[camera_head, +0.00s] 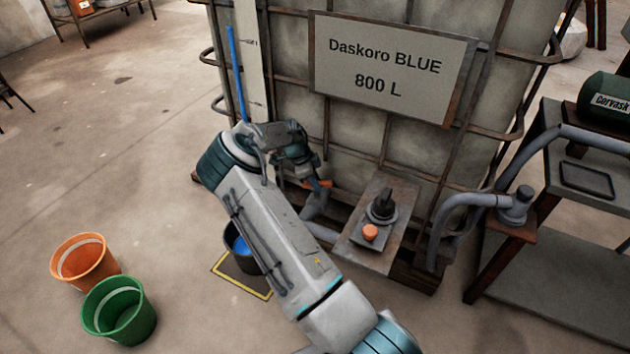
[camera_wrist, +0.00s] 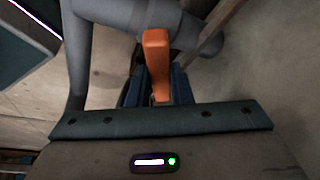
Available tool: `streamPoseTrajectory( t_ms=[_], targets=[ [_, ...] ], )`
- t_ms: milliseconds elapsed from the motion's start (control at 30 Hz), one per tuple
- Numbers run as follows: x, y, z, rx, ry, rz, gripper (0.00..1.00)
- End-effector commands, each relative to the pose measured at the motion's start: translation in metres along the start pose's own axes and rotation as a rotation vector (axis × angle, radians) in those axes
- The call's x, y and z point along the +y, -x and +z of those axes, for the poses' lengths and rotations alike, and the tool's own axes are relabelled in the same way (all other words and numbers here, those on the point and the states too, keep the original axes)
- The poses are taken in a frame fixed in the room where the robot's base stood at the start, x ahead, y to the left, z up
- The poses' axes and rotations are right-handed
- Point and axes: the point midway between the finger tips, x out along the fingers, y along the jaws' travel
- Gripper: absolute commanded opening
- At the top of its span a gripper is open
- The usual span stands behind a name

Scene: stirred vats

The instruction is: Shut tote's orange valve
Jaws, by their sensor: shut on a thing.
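The tote (camera_head: 290,60) is a caged tank labelled "Daskoro BLUE 800 L". Its orange valve handle (camera_head: 318,184) shows just beyond my gripper (camera_head: 308,172), low at the tote's front. In the wrist view the orange handle (camera_wrist: 156,55) stands between the dark fingers of my gripper (camera_wrist: 160,86), which is shut on it. The handle sits against a grey pipe (camera_wrist: 120,14), which also shows in the head view (camera_head: 317,208). My arm hides part of the valve in the head view.
A dark bucket (camera_head: 257,262) with blue liquid stands on a yellow-edged mat (camera_head: 247,287) below the pipe, partly behind my arm. Orange (camera_head: 84,262) and green (camera_head: 119,312) buckets stand at left. A control plate (camera_head: 375,240) with a black knob and orange button is right of my arm.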

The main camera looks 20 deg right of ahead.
Motion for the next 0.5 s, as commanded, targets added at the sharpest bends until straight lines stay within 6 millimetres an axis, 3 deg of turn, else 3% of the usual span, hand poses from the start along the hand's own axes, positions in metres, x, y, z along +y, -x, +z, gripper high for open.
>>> streamPoseTrajectory(
  t_ms=[167, 200, 267, 500],
  targets=[
    [0.0000, 0.0004, 0.0003, -0.001, 0.001, 0.000, 0.00],
    [0.0000, 0.0004, 0.0003, -0.001, 0.001, 0.000, 0.25],
    [0.0000, 0.0004, 0.0003, -0.001, 0.001, 0.000, 0.41],
    [0.0001, 0.0002, 0.0002, -0.001, 0.001, 0.000, 0.41]
  ],
)
